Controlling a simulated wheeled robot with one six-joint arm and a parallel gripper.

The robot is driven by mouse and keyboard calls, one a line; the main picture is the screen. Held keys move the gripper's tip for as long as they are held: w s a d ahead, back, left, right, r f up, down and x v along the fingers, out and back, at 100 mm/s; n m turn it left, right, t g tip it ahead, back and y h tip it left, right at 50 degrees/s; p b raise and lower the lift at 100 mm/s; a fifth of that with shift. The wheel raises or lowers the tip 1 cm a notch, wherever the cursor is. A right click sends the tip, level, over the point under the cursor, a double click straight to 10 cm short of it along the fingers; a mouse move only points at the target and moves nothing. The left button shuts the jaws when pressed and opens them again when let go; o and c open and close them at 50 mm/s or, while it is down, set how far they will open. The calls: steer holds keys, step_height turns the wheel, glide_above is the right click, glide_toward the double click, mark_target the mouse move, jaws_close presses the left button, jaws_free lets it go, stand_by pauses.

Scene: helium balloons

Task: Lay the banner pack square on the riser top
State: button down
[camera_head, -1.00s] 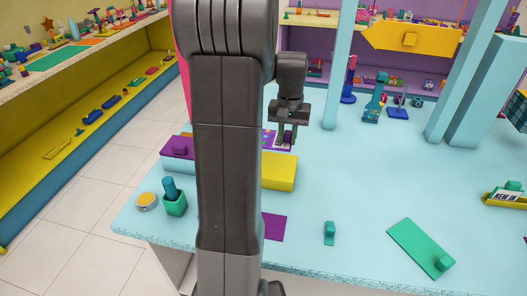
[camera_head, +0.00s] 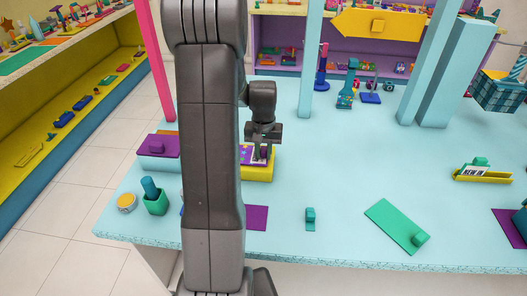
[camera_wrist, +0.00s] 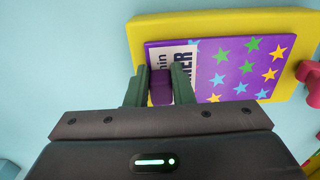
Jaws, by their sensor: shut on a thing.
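The banner pack (camera_head: 247,154) is a flat purple slab with coloured stars and a white label; the wrist view shows its starry face (camera_wrist: 240,68). My gripper (camera_head: 262,155) is shut on the pack's purple knob (camera_wrist: 161,87), near the label end. The riser is a yellow block (camera_head: 258,174), partly hidden by my arm in the head view. In the wrist view the pack lies over the riser top (camera_wrist: 220,25), its edges nearly parallel to the riser's. A yellow margin shows at the far and right sides. I cannot tell whether the pack touches the riser.
A purple block with a knob (camera_head: 158,145) and a green cup (camera_head: 156,204) stand left of my arm. A purple mat (camera_head: 256,217) lies in front of the riser. A small teal piece (camera_head: 310,215) and a green panel (camera_head: 397,226) lie right. The table's middle is clear.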

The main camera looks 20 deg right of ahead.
steer(key=shift+f, duration=0.25)
steer(key=c, duration=1.3)
jaws_free()
steer(key=shift+r, duration=0.1)
steer(key=shift+o, duration=0.2)
step_height(320, 180, up, 12)
steer(key=b, duration=0.1)
steer(key=shift+r, duration=0.15)
